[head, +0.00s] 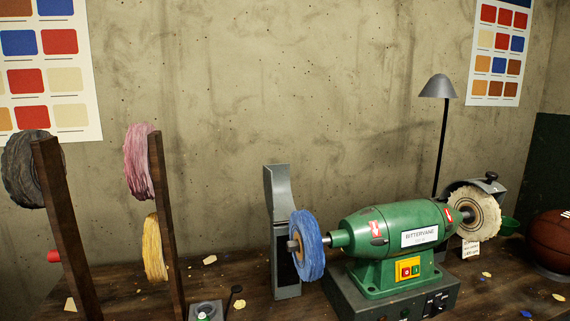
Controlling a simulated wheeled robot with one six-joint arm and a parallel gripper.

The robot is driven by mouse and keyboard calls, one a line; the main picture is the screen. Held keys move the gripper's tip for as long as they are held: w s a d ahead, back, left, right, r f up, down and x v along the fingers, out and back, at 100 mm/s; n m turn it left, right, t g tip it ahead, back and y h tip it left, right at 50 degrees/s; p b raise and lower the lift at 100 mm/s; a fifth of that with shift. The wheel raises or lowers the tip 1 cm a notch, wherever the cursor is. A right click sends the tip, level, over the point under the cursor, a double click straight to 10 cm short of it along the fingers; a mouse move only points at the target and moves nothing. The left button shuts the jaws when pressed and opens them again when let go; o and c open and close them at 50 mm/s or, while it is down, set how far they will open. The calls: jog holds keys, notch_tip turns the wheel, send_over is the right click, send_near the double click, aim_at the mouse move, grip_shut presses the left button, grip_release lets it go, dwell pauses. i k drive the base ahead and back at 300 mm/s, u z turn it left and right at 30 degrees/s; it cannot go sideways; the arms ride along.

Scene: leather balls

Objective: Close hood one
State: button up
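A green bench polisher (395,240) with a wheel at each end of its shaft stands on a dark workbench. At its left end, a tall grey metal hood (278,190) stands upright behind the blue wheel (309,246); its upper plate is raised and the blue wheel is uncovered. At the right end, another grey hood (496,188) with a dark knob sits behind the pale wheel (473,213), whose front face shows. I cannot read which hood is number one. My gripper is not in view.
Two wooden posts (62,220) at the left carry grey, pink and yellow wheels. A lamp (438,87) stands behind the polisher. Small scraps lie on the workbench (225,272).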

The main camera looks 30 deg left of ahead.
aim_at(280, 203)
jog(key=u, duration=0.6)
jog(key=i, duration=0.9)
jog(key=u, duration=0.8)
